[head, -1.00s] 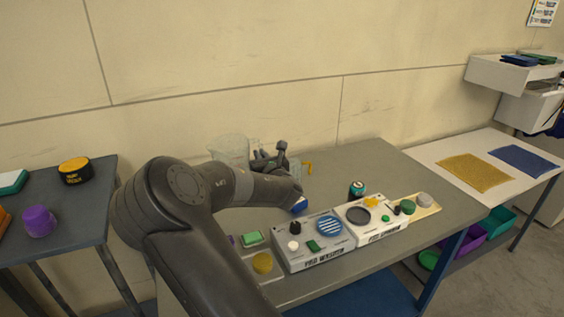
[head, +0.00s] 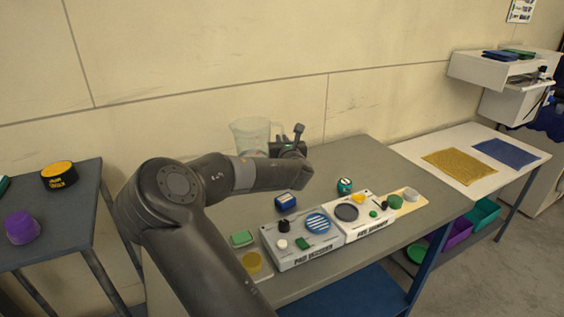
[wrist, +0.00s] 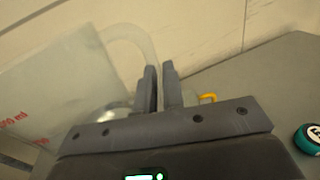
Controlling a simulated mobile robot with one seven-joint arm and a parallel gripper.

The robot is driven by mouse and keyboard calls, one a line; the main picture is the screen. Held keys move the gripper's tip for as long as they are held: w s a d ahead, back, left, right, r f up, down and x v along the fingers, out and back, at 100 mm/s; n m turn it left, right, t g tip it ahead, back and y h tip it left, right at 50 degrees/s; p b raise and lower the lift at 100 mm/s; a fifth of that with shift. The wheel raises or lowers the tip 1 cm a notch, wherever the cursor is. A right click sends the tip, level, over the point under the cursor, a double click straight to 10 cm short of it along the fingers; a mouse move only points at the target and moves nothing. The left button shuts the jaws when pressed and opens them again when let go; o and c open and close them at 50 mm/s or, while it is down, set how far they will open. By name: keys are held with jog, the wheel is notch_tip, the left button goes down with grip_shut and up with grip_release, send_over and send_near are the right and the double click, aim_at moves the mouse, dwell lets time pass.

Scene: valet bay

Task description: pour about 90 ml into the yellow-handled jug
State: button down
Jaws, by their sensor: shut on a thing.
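A large clear jug (head: 250,135) is at the back of the grey table (head: 352,158), near the wall. In the wrist view it fills the left side (wrist: 60,90), with red volume markings and a curved clear handle. My gripper (head: 297,140) is shut on that handle, and its fingers (wrist: 160,88) show close together in the wrist view. In the wrist view a yellow handle (wrist: 208,98) shows just right of the fingers. The rest of the yellow-handled jug is mostly hidden by my gripper, and I cannot see any liquid level.
Two white units with knobs, a pad washer (head: 300,254) and a second one (head: 362,222), line the table's front. A blue tin (head: 286,201) and a teal-banded tin (head: 345,186) stand behind them. The back right of the table is clear.

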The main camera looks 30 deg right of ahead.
jog(key=s+d+m+g+h, duration=0.2)
jog(key=s+d+m+h, duration=0.15)
jog(key=d, duration=0.75)
jog(key=s+d+m+g+h, duration=0.25)
jog(key=s+d+h, duration=0.25)
jog(key=d, duration=0.7)
notch_tip(320, 180, down, 9)
jog(key=shift+s+d+f, duration=0.1)
